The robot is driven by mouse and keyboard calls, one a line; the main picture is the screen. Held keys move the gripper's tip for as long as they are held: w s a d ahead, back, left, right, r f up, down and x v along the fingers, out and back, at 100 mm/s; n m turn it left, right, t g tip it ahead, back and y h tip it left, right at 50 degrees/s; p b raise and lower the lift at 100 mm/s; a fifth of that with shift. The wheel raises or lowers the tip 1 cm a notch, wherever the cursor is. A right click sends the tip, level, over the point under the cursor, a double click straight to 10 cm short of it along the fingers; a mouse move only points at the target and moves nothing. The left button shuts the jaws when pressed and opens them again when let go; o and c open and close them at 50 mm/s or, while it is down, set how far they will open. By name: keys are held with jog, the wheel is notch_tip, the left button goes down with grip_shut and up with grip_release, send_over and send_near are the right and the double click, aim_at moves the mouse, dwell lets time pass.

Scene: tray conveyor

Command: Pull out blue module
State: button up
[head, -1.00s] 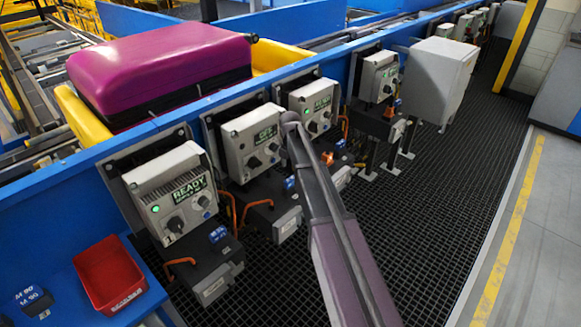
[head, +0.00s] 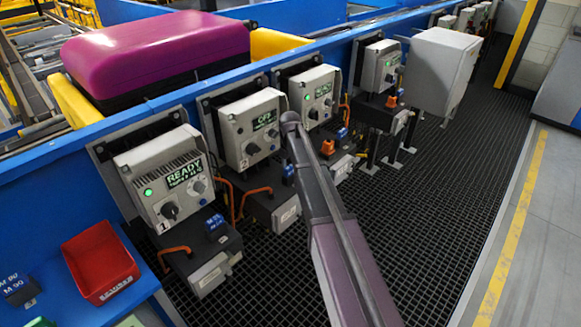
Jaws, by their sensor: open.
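Small blue modules sit on the black housings below the grey control boxes. One is on the housing of box 1 (head: 216,228), one on that of box 2 (head: 288,173), and a smaller one under the third box (head: 342,133). More blue blocks marked M 90 (head: 20,290) stand on the blue shelf at lower left. The frames do not show which module is meant. My arm reaches up from the bottom to a rounded joint in front of boxes 2 and 3. My gripper cannot be made out.
Control box 1 (head: 163,178) reads READY with a green light; box 2 (head: 250,130) seems to read OFF. Orange cables loop beside the housings. A red bin (head: 100,262) is on the shelf (head: 60,312). A magenta suitcase (head: 155,55) lies behind. Black grating (head: 440,200) is clear at right.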

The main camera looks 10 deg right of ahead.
aim_at(290, 166)
jog(key=shift+c, duration=0.2)
grip_shut()
jog(key=shift+r+p, duration=2.65)
jog(key=shift+p, duration=0.05)
dwell(0.5)
jog(key=shift+r+p, duration=1.95)
